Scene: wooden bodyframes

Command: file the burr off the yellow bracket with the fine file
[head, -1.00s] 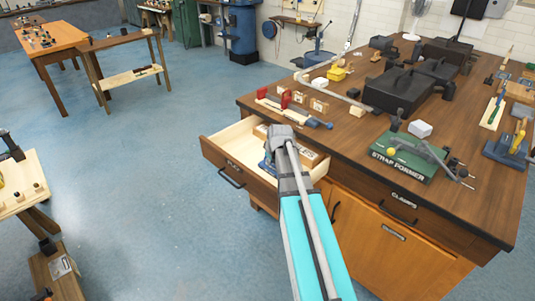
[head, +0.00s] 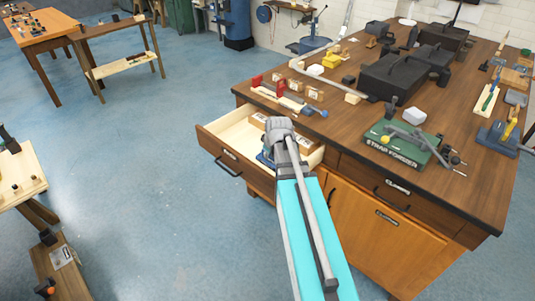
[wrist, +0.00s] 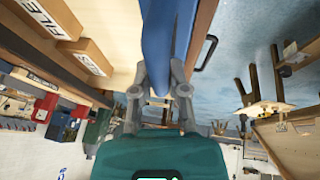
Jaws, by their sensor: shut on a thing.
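My gripper (wrist: 160,88) is shut on a long blue thing (wrist: 158,30), perhaps a file's handle; its far end is cut off by the wrist view's top edge. In the head view my gripper is over the open wooden drawer (head: 219,152), and a bit of blue (head: 264,160) shows beside it, inside the drawer's outline. My arm hides part of the drawer. A small yellow thing (head: 331,61), perhaps the yellow bracket, sits towards the back of the bench. No burr can be made out.
Labelled wooden boxes (wrist: 62,18) lie beside the blue thing. The bench top (head: 330,140) carries red-ended tools, black cases (head: 395,76), a green strap former (head: 405,150) and clamps. Blue floor (head: 140,170) is clear left of the drawer. A small table (head: 20,175) stands at far left.

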